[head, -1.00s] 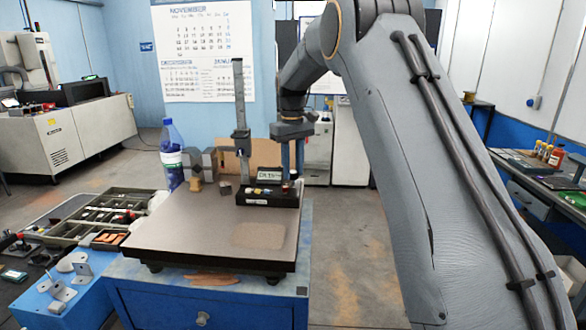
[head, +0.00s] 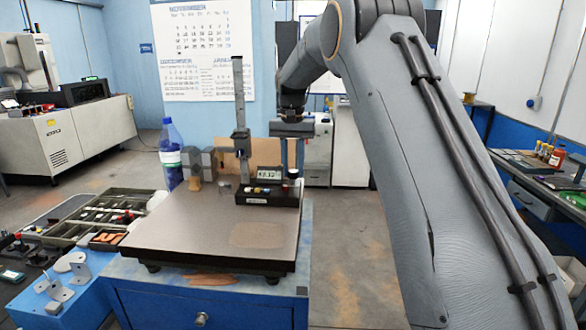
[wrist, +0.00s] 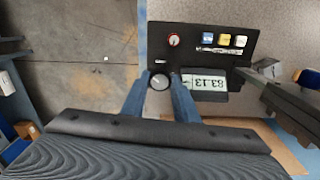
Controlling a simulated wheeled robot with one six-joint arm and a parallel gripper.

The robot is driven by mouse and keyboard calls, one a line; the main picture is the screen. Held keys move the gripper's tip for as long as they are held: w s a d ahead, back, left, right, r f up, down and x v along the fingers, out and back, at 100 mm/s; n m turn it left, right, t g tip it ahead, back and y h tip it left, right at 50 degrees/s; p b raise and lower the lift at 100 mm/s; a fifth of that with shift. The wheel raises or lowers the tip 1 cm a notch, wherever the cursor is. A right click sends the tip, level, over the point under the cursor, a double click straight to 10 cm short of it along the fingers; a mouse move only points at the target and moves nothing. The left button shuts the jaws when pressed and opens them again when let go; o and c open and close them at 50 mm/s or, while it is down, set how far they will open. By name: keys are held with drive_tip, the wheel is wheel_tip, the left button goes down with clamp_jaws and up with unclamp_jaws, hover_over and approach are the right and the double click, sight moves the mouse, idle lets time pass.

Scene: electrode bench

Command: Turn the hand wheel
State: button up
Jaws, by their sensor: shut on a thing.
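The hand wheel (wrist: 159,82) is a small round dial with a pale face and dark rim, at the edge of a black control box (wrist: 205,65) in the wrist view. My gripper (wrist: 160,90) is shut on it, one blue-grey finger on each side. In the head view my gripper (head: 291,170) points down at the right end of the box (head: 260,196). The wheel is hard to make out there. The box's lit display (wrist: 208,83) appears upside down in the wrist view.
A grey column stand (head: 239,110) rises just left of the box, close to my gripper. The box stands on a dark plate (head: 190,230) on a blue cabinet (head: 200,300). A water bottle (head: 171,155) stands behind it. The plate's front is clear.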

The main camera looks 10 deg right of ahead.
sight(293, 170)
drive_tip(key=m, duration=0.5)
drive_tip(key=shift+r+m, duration=0.1)
drive_tip(key=shift+m, duration=0.2)
drive_tip(key=m, duration=0.5)
drive_tip(key=shift+b, duration=0.3)
drive_tip(key=shift+m, duration=0.4)
drive_tip(key=o, duration=1.1)
drive_tip(key=shift+c, duration=0.2)
drive_tip(key=shift+w+r+b, duration=0.1)
drive_tip(key=shift+r+b, duration=1.2)
drive_tip(key=shift+r, duration=2.6)
